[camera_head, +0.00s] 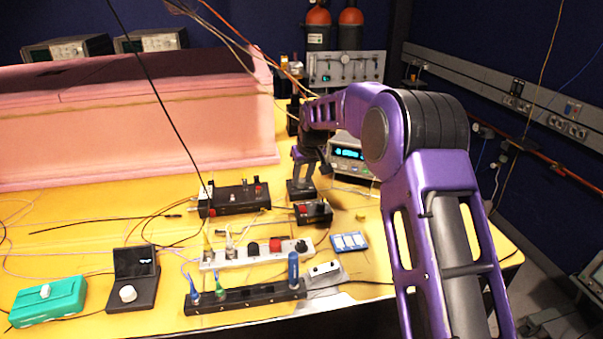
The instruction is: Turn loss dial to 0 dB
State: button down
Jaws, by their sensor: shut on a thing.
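My gripper (302,181) points down in the middle of the yellow table, left of an instrument with a lit blue-green display (348,153). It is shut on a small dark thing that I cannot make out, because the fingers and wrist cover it. A small black box with a red part (313,212) lies just in front of the gripper. A black unit with a dark screen (135,262) and a white round knob (128,293) stands at the front left, apart from the gripper. I cannot tell which control is the loss dial, and no scale or dB reading is legible.
A long pink foam enclosure (130,125) fills the back left. A black box with connectors (234,199), a white power strip (258,253), a black tool rack (245,297) and a green box (48,302) lie in front. Loose cables cross the table.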

jog(key=n+p, duration=0.1)
jog(key=n, duration=0.1)
jog(key=n+g+y+p, duration=0.1)
jog(key=n, duration=0.1)
jog(key=shift+w+d+r+y, duration=0.15)
jog(key=shift+d+y, duration=0.05)
jog(key=shift+y, duration=0.1)
jog(key=n+g+p, duration=0.1)
jog(key=n, duration=0.3)
jog(key=shift+w+n+y+p, duration=0.1)
jog(key=shift+n+y+p, duration=0.2)
jog(key=shift+y+p, duration=0.1)
jog(key=shift+n+g, duration=0.3)
jog(key=c, duration=0.6)
grip_release()
jog(key=v, duration=1.7)
jog(key=shift+r, duration=0.1)
